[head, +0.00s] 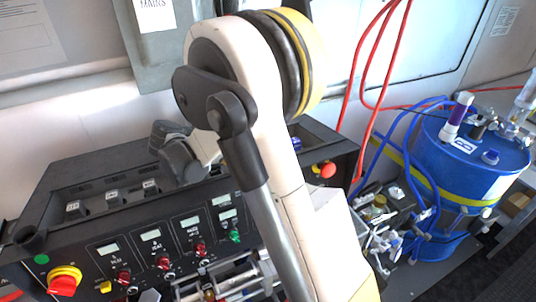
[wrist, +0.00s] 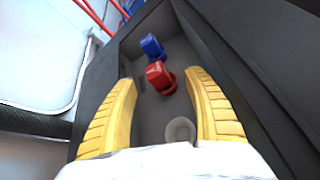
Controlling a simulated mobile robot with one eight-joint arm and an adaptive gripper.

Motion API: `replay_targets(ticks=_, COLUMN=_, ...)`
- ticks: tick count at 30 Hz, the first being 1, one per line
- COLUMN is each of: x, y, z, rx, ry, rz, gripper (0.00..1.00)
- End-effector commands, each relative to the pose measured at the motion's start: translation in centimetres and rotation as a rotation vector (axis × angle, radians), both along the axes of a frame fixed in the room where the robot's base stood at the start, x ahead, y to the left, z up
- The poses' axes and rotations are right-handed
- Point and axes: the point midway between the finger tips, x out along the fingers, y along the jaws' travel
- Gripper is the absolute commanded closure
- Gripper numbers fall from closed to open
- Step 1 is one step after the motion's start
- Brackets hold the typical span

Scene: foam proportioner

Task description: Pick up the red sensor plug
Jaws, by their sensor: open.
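The red sensor plug (wrist: 160,77) lies in a grey-floored recess of the black console, seen in the wrist view. It is a small red block with a rounded loop at its right side. My gripper (wrist: 164,82) has its two yellow ribbed fingers spread apart, one on each side of the line to the red plug. The plug shows between and slightly beyond the fingertips, and nothing is held. In the head view my arm hides the gripper and the red plug.
A blue plug (wrist: 152,46) lies just beyond the red one. A pale round piece (wrist: 180,130) is on the recess floor between my fingers. Dark recess walls (wrist: 222,62) stand close on the right. The console front (head: 160,255) has knobs and displays; a blue drum (head: 468,165) stands right.

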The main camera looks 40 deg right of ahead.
Motion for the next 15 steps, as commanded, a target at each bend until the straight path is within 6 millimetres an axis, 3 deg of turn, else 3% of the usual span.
replay_targets(ticks=9, x=-0.4, y=-4.1, z=-1.8, rx=0.001, ry=-0.001, rz=-0.003, gripper=0.40)
replay_targets(ticks=15, x=-0.4, y=-4.3, z=-2.0, rx=0.001, ry=-0.001, rz=0.000, gripper=0.40)
